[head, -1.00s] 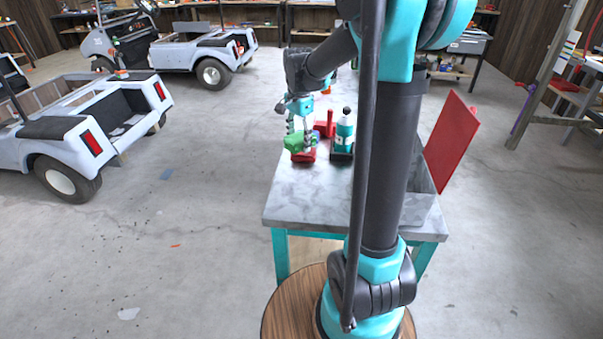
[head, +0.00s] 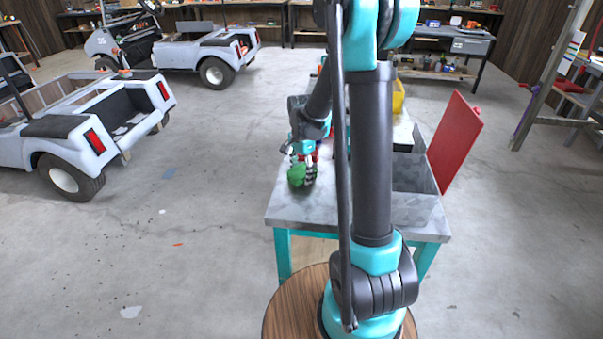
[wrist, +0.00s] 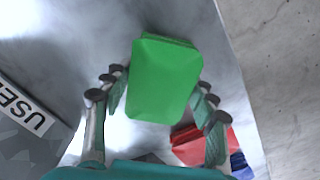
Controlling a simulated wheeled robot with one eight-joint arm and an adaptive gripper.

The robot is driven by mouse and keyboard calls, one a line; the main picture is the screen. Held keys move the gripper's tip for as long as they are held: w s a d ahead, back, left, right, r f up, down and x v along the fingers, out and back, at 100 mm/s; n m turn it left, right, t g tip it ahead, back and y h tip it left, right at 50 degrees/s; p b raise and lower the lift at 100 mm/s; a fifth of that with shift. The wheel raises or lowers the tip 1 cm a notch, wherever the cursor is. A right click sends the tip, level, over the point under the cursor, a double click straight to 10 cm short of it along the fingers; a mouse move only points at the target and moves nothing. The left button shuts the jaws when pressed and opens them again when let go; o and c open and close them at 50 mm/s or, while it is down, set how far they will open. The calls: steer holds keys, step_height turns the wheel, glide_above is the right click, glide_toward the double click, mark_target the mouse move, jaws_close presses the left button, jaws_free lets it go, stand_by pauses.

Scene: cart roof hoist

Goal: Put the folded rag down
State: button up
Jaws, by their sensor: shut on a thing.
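The folded rag is a green block-shaped bundle. In the wrist view the rag (wrist: 166,78) sits between the two fingers of my gripper (wrist: 160,105), which is shut on it. In the head view the green rag (head: 296,177) shows at my gripper (head: 303,172), over the left part of the grey metal table top (head: 300,208). I cannot tell whether the rag touches the table top.
In the wrist view a red thing (wrist: 200,143) and a blue thing (wrist: 241,165) lie beyond the right finger. A bin with a "USED" label (wrist: 24,108) is at left. A red lid (head: 454,140) stands up at the table's right. The front table top is clear.

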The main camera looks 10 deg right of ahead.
mark_target(301, 171)
steer(key=shift+f, duration=0.15)
steer(key=o, duration=1.3)
step_height(301, 171, up, 12)
steer(key=shift+r, duration=0.2)
